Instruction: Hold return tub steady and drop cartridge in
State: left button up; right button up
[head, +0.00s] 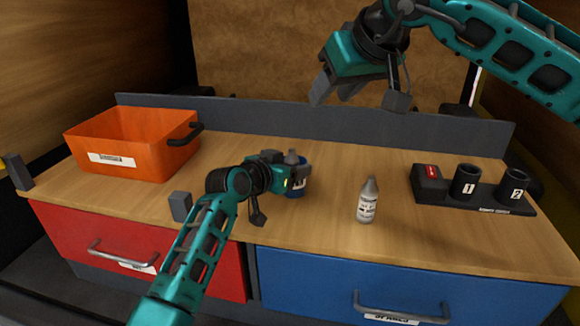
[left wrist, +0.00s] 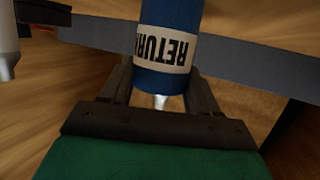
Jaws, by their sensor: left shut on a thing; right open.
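The return tub is a small blue cylinder (head: 299,190) on the table's middle, partly hidden by my left gripper (head: 290,170). In the left wrist view the tub (left wrist: 168,75) appears upside down, with a white label reading "RETUR…". My left gripper (left wrist: 160,100) is shut around it. My right gripper (head: 358,97) is open and empty, high above the table's back edge.
A labelled grey bottle-like cartridge (head: 368,203) stands upright, right of the tub. A black rack (head: 480,203) with cups 1 and 2 and a red-labelled block is at right. An orange bin (head: 150,133) stands back left. The table's front middle is clear.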

pick_arm(q)
jog(key=o, duration=1.2)
jog(key=shift+o, duration=0.2)
